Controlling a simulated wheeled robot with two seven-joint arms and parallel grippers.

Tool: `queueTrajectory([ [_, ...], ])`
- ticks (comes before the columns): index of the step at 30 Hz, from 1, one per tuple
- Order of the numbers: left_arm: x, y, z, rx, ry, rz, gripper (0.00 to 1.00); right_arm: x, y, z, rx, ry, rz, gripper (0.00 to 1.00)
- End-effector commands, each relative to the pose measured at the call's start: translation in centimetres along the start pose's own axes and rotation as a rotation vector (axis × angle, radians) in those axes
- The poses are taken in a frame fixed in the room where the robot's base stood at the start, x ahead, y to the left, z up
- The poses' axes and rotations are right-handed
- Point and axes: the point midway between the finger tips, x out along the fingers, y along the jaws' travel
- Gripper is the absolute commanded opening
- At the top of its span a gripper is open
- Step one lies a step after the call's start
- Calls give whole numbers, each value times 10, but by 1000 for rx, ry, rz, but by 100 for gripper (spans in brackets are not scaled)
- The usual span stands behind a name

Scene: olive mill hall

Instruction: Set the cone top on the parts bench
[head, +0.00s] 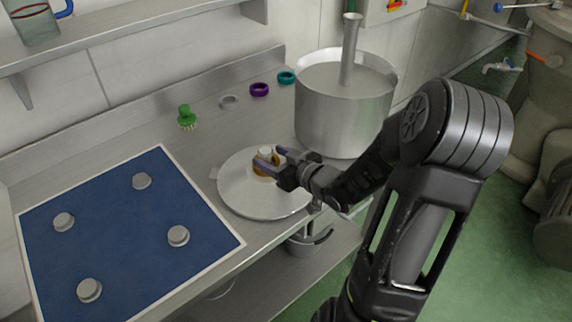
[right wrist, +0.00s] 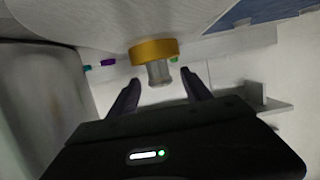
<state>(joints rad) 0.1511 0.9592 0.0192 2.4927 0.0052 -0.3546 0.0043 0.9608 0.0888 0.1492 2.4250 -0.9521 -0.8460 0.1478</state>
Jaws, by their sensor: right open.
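The cone top (head: 240,195) is a wide, shallow silver disc with a brass collar and a pale knob at its centre. It appears to rest near the front edge of the steel parts bench (head: 205,150); its underside is hidden. In the right wrist view its pale surface (right wrist: 110,18), yellow collar (right wrist: 152,50) and grey knob show. My right gripper (head: 267,156) is open at the knob. In the wrist view its fingers (right wrist: 160,76) stand on either side of the knob, with visible gaps. My left gripper is not in view.
A large steel pot (head: 345,120) stands just behind and right of the disc. A blue mat (head: 120,215) with several grey discs lies to the left. A green brush (head: 186,117) and grey, purple (head: 259,90) and teal rings line the back. Bare steel lies between mat and rings.

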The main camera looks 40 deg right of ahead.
Motion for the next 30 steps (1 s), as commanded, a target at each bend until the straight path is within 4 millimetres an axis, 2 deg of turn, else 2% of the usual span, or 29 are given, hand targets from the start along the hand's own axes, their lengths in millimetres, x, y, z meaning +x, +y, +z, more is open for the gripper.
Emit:
queueTrajectory([
  [3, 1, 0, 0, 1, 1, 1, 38, -26, 1, 0, -1, 0, 5, 57],
  [6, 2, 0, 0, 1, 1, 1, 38, -44, 1, 0, -1, 1, 4, 57],
  [10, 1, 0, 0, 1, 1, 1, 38, -58, 0, -1, -1, 1, 2, 57],
  [15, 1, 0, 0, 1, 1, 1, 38, -63, 0, 0, 1, 1, 0, 57],
  [30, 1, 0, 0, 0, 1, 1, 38, -63, 0, 0, 1, 1, 0, 57],
])
